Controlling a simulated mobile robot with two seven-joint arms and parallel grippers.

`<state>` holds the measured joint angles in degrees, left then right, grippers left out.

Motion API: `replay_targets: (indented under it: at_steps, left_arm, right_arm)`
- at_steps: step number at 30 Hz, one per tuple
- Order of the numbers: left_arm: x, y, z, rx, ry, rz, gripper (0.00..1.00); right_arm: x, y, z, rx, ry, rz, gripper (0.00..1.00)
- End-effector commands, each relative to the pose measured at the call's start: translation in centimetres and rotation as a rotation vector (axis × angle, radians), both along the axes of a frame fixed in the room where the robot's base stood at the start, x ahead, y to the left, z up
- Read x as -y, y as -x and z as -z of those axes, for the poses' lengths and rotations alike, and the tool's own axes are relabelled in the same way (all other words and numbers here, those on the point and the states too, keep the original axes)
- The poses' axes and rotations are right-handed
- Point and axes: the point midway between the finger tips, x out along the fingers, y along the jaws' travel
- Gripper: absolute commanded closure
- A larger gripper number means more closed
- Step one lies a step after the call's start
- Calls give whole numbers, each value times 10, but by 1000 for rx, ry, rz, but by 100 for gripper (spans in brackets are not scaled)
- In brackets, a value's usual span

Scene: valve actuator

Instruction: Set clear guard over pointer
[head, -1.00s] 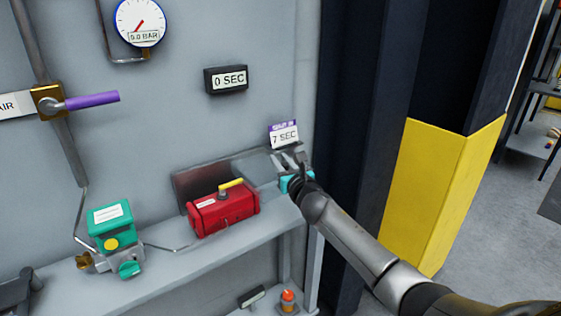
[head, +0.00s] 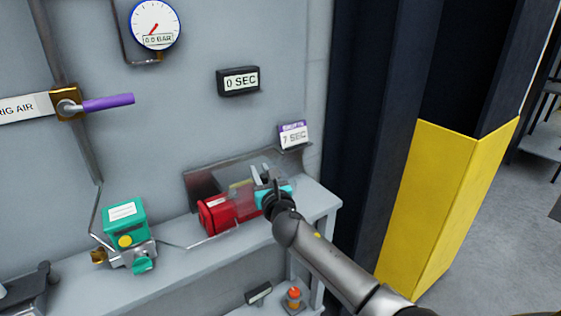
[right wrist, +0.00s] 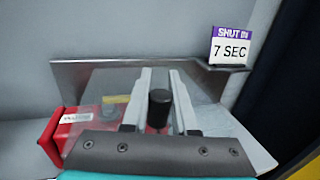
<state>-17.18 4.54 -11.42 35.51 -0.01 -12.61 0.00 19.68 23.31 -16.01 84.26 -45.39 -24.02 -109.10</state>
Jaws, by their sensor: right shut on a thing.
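The red actuator (head: 216,214) sits on the grey shelf, with its yellow pointer (head: 240,184) on top. My right gripper (head: 262,174) is above the actuator's right part. In the right wrist view its two pale fingers (right wrist: 160,92) are shut on the black knob (right wrist: 159,106) of the clear guard (right wrist: 106,84). The yellow pointer (right wrist: 114,104) shows blurred through the clear panel in that view. The guard's lower edge is hidden by my gripper, so I cannot tell whether it touches the actuator. My left gripper is out of view.
A dark metal plate (head: 200,180) stands behind the actuator. A teal-and-green valve unit (head: 125,222) is to the left, joined by a thin tube. A "7 SEC" sign (head: 294,136) stands behind right. The shelf (head: 318,194) is clear right of the actuator.

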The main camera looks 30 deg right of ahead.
Motion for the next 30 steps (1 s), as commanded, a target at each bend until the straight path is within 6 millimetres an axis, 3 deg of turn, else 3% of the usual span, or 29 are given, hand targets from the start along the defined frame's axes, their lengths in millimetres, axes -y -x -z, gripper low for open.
replay_targets:
  at_steps: [3, 9, 23, 24, 30]
  left_arm:
    - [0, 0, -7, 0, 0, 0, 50]
    - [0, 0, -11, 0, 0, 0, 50]
    - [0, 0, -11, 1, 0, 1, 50]
    - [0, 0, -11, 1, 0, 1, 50]
    - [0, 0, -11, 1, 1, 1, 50]
  right_arm:
    - [-28, 2, -1, 0, -3, -3, 100]
    - [-54, 4, 0, -1, -2, -1, 100]
    - [-65, 5, 1, -1, -1, -7, 100]
    - [-65, 5, 1, -1, -1, -7, 71]
    - [-64, 5, 1, -1, -1, -5, 49]
